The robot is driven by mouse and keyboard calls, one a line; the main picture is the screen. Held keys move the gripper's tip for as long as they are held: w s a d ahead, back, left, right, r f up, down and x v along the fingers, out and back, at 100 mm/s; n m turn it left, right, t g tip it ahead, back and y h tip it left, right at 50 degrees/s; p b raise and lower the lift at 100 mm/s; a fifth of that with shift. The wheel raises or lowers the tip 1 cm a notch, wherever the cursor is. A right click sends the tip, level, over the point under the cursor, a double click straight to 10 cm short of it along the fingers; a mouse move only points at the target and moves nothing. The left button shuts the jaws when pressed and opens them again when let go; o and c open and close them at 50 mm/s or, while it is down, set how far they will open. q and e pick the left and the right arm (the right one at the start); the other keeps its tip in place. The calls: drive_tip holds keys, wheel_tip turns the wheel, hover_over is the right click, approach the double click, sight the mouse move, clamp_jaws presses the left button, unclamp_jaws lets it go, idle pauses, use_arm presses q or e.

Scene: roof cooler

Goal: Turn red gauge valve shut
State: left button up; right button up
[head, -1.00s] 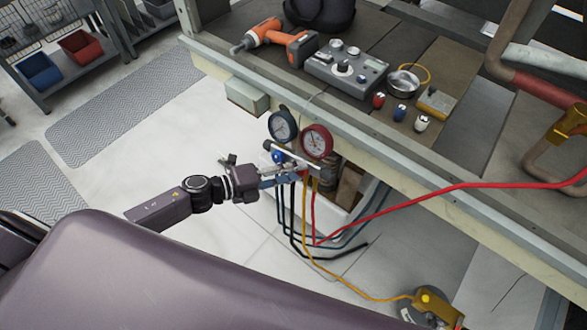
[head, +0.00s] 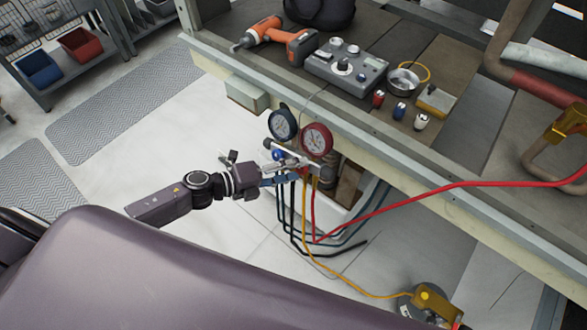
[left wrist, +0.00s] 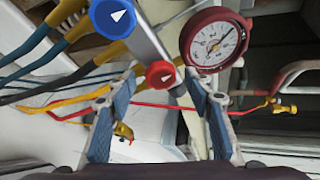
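The red valve knob (left wrist: 160,74), with a white pointer mark, sits on the grey manifold bar beside the red gauge (left wrist: 215,42). In the head view the red gauge (head: 316,140) hangs below the table edge, and my gripper mostly hides the red knob. The blue knob (left wrist: 114,17) is left of the red one; it also shows in the head view (head: 278,155). My left gripper (left wrist: 162,80) is open, with its blue-padded fingers on either side of the red knob. Gaps show between pads and knob; contact is not visible. My right gripper is in neither view.
The blue gauge (head: 282,124) hangs left of the red gauge. Yellow, red and dark hoses (head: 305,225) hang below the manifold. The table edge (head: 400,160) runs just above, with a drill (head: 275,38) and control box (head: 345,70) on top. Open floor lies left.

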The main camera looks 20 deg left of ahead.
use_arm(q)
drive_tip(key=v, duration=1.2)
idle(0.5)
drive_tip(key=a+f+n+t+y, duration=0.2)
drive_tip(key=a+f+n+y, duration=0.3)
drive_tip(key=a+f+n, duration=0.5)
drive_tip(key=s+a+f+n+g+y, duration=0.15)
drive_tip(key=s+f+n, duration=0.25)
drive_tip(key=f, duration=0.5)
drive_tip(key=s+a+f+n+g+y, duration=0.1)
drive_tip(key=s+f+n+y, duration=0.25)
drive_tip(key=f, duration=0.55)
drive_tip(key=s+d+f+n+g, duration=0.2)
drive_tip(key=s+d+f+n, duration=0.1)
drive_tip(key=s, duration=0.6)
drive_tip(key=s+d+f+n+g, duration=0.2)
drive_tip(key=s+d+f, duration=0.3)
drive_tip(key=s+f, duration=0.3)
drive_tip(key=s+d+f+n+g, duration=0.3)
drive_tip(key=s+d+f+g, duration=0.1)
drive_tip(key=s, duration=0.6)
drive_tip(key=shift+d+f+n, duration=0.35)
drive_tip(key=shift+d+f, duration=0.25)
drive_tip(key=shift+f, duration=0.25)
